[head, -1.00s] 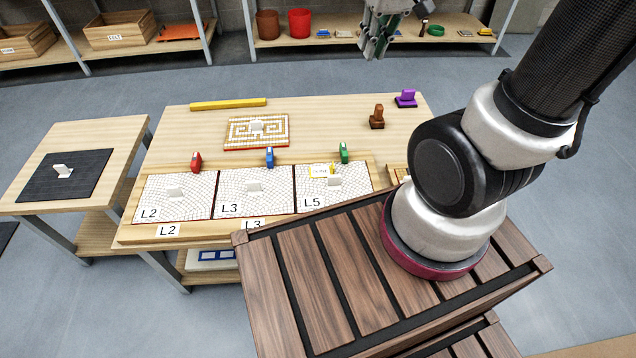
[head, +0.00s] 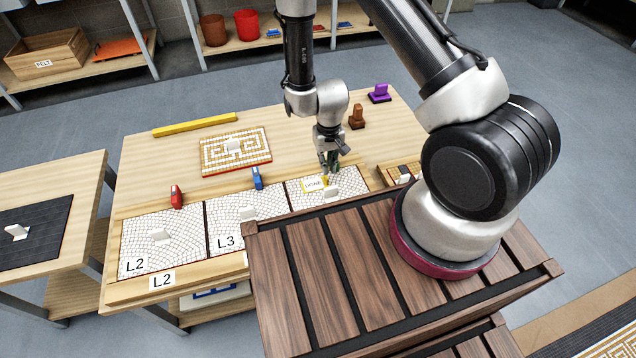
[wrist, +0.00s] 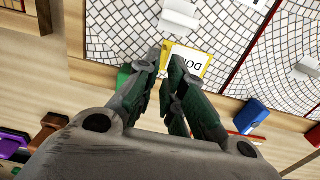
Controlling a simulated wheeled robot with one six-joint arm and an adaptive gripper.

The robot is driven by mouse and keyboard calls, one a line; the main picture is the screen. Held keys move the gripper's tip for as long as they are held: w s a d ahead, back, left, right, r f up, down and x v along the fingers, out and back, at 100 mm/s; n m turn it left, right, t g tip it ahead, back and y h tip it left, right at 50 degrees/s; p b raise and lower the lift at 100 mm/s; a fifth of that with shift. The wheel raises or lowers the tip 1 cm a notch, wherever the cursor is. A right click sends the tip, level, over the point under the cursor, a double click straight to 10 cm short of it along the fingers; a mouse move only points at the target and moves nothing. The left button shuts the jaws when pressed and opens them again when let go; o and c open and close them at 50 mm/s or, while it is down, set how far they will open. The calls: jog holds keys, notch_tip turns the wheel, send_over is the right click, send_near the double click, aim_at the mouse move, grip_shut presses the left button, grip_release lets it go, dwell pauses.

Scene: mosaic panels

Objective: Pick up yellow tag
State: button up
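The yellow tag (head: 312,184) is a small white card with a yellow edge and dark lettering. It sits on the right white mosaic panel (head: 350,184) by its back edge. My gripper (head: 331,170) is just above and behind it. In the wrist view, the tag (wrist: 198,58) lies just beyond my right fingertip, partly covered by it. My fingertips (wrist: 166,58) are apart with a narrow gap, and nothing shows held between them. I cannot tell whether a finger touches the tag.
A blue clip (head: 257,178) and a red clip (head: 176,196) stand along the panels' back edge. White upright tabs stand on the panels. A brown stamp-like block (head: 356,117) and a purple one (head: 380,93) stand behind. The slatted wooden top (head: 300,290) is in front.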

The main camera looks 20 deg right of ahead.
jog(key=shift+a+f, duration=0.1)
jog(key=shift+f, duration=3.15)
grip_shut()
jog(key=shift+r, duration=0.1)
notch_tip(320, 180, up, 20)
dwell(0.6)
